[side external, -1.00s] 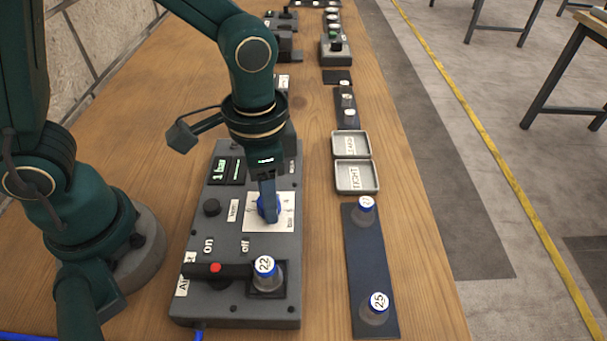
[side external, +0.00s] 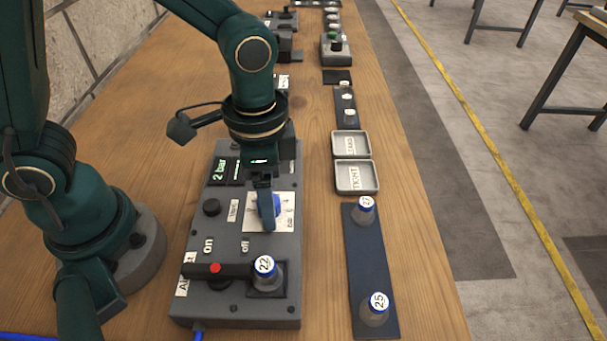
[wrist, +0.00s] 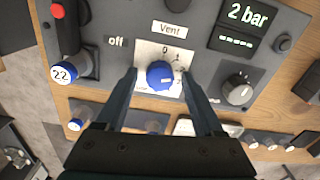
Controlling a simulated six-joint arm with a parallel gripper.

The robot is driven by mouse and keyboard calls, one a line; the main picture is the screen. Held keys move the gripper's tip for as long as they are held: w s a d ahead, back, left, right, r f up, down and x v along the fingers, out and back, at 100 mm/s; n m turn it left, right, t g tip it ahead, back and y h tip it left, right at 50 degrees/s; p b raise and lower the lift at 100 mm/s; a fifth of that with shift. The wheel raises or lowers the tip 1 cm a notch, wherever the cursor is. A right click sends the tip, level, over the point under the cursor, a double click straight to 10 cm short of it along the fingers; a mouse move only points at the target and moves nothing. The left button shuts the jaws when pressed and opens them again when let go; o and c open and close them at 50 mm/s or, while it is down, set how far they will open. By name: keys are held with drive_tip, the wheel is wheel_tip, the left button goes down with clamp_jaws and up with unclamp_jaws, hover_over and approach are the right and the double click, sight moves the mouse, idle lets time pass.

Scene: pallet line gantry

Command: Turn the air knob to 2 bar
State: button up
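The air knob is a round blue knob (wrist: 160,75) on a white dial plate (wrist: 147,50) of a grey control box (side external: 217,284). It also shows in the side view (side external: 277,204), partly behind a finger. My gripper (wrist: 159,74) is open over the knob, with one finger on each side. In the wrist view a gap shows between each finger and the knob. The green display (wrist: 246,15) reads "2 bar"; it also reads so in the side view (side external: 219,171).
A blue-capped bottle marked 22 (side external: 266,274) stands on the box beside a red button (side external: 215,268). Two more blue-capped bottles stand on a dark strip (side external: 368,255) at right, below two small trays (side external: 356,190).

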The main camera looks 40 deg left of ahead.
drive_tip(key=shift+r, duration=2.55)
drive_tip(key=s+a+r+n+t, duration=0.4)
drive_tip(key=a+r+n+t, duration=0.1)
drive_tip(key=a+n, duration=0.2)
drive_tip(key=shift+s+a+r+n+t, duration=0.25)
drive_tip(key=shift+a+r+n+t, duration=0.05)
drive_tip(key=shift+a, duration=0.45)
